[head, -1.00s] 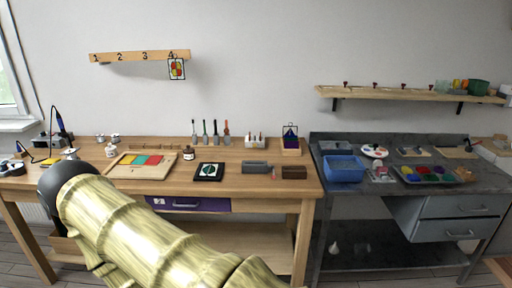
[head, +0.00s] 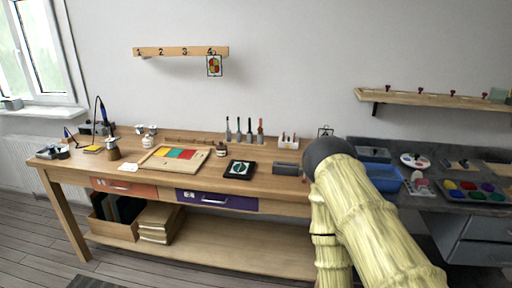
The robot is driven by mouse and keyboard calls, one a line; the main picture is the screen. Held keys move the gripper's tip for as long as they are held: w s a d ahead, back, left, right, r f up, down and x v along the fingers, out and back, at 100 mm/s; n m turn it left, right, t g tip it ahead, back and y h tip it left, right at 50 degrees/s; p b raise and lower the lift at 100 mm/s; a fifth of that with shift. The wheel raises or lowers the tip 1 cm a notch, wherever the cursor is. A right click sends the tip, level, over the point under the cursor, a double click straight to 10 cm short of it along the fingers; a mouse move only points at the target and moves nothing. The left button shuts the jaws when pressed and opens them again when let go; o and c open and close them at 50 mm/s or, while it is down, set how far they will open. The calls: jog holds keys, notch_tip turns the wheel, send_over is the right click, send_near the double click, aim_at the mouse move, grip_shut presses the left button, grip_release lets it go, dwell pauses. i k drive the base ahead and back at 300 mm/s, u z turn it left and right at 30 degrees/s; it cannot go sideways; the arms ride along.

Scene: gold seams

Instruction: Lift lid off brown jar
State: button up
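A small brown jar (head: 220,150) stands upright on the wooden workbench (head: 262,186), between the board of coloured panels and a black square tile. It is too small in the head view to make out its lid clearly. My arm rises at the right of the picture, well to the right of the jar, and covers the bench's right end. My gripper does not show; only arm links and a dark rounded joint are visible.
The coloured-panel board (head: 175,158) lies left of the jar and the black tile (head: 239,169) right of it. Several upright tools (head: 245,130) stand behind. A blue bin (head: 384,178) is on the dark table at right. Bare wood lies along the bench's front.

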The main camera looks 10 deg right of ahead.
aim_at(221, 146)
jog(key=k, duration=0.6)
jog(key=u, duration=0.7)
jog(key=i, duration=0.7)
jog(key=u, duration=0.55)
jog(key=i, duration=0.75)
jog(key=z, duration=0.75)
jog(key=i, duration=0.65)
jog(key=z, duration=0.6)
